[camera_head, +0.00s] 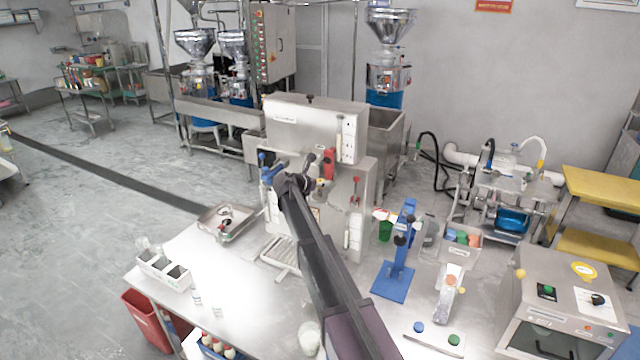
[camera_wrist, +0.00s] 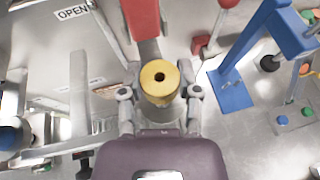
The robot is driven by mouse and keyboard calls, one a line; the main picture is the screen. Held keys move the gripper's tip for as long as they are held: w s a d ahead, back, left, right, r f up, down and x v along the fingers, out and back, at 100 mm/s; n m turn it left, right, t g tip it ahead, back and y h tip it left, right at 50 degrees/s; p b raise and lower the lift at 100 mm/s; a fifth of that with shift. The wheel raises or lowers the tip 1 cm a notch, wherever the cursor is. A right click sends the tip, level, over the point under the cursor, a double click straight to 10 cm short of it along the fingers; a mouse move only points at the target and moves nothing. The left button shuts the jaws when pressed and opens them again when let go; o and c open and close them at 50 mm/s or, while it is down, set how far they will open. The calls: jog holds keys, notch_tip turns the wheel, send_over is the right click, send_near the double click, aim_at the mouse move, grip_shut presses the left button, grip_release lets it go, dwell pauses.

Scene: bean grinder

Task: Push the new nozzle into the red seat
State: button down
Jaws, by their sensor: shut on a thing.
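The nozzle, a yellow round piece with a dark hole in its middle (camera_wrist: 160,80), sits between the fingers of my gripper (camera_wrist: 160,98) in the wrist view. My gripper is shut on it, with the hole facing the camera. A red block (camera_wrist: 141,16), which looks like the red seat, is just above the nozzle in the wrist view; I cannot tell whether they touch. In the head view the red part (camera_head: 329,162) is on the front of the steel machine (camera_head: 310,120). My arm reaches to the machine's front there and hides most of the gripper and the nozzle.
A blue stand (camera_head: 395,275) is right of my arm on the steel table. A red-handled lever (camera_head: 355,190) is on the machine's right side. A metal tray (camera_head: 228,222) and a white box with compartments (camera_head: 163,270) are at the left. An OPEN label (camera_wrist: 72,12) shows in the wrist view.

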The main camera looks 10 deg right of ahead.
aim_at(319, 191)
jog(key=shift+f+b, duration=1.95)
jog(key=shift+f, duration=0.05)
dwell(1.9)
dwell(0.8)
jog(key=shift+c, duration=1.1)
grip_release()
jog(key=shift+o, duration=0.2)
jog(key=shift+o, duration=0.9)
jog(key=shift+r, duration=0.15)
jog(key=shift+r+p, duration=2.85)
jog(key=shift+p, duration=0.2)
